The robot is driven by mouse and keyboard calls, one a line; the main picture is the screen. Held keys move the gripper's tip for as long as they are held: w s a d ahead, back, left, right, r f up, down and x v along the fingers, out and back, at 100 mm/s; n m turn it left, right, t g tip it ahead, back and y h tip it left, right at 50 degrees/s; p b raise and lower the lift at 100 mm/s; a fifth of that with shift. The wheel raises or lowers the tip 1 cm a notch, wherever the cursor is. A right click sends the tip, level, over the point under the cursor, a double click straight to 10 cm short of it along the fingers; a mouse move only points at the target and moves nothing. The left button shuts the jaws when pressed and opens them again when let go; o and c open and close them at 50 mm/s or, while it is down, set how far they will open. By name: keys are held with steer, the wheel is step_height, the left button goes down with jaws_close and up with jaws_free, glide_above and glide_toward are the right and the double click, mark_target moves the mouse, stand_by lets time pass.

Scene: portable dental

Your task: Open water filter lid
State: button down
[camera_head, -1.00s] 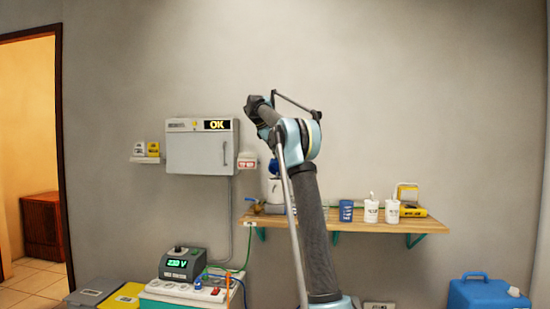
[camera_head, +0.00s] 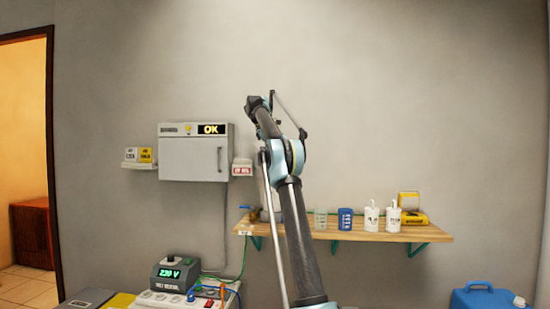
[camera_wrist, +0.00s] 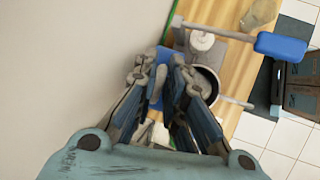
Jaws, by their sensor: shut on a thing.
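My gripper (camera_wrist: 167,74) shows from above in the wrist view, with its dark fingers close together on a small grey piece (camera_wrist: 157,85). Whether this piece belongs to the filter lid cannot be told. Just right of the fingers is a grey round body with a dark top (camera_wrist: 207,79), which looks like the water filter. A white round part (camera_wrist: 202,40) and a blue block (camera_wrist: 282,45) on a grey bar lie beyond it. In the head view my arm covers most of the filter, and the gripper cannot be made out there.
The wooden shelf (camera_head: 390,235) carries a clear cup (camera_head: 320,219), a blue cup (camera_head: 345,219), two white containers and a yellow item (camera_head: 414,218) to the right. A wall cabinet (camera_head: 193,155) hangs at left. The wall is close beside my gripper.

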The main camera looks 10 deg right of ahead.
steer(key=shift+w, duration=0.5)
steer(key=c, duration=1.8)
jaws_free()
steer(key=shift+o, duration=0.6)
steer(key=shift+r, duration=0.1)
steer(key=shift+v, duration=1.45)
steer(key=s+a, duration=0.4)
steer(key=a, duration=0.7)
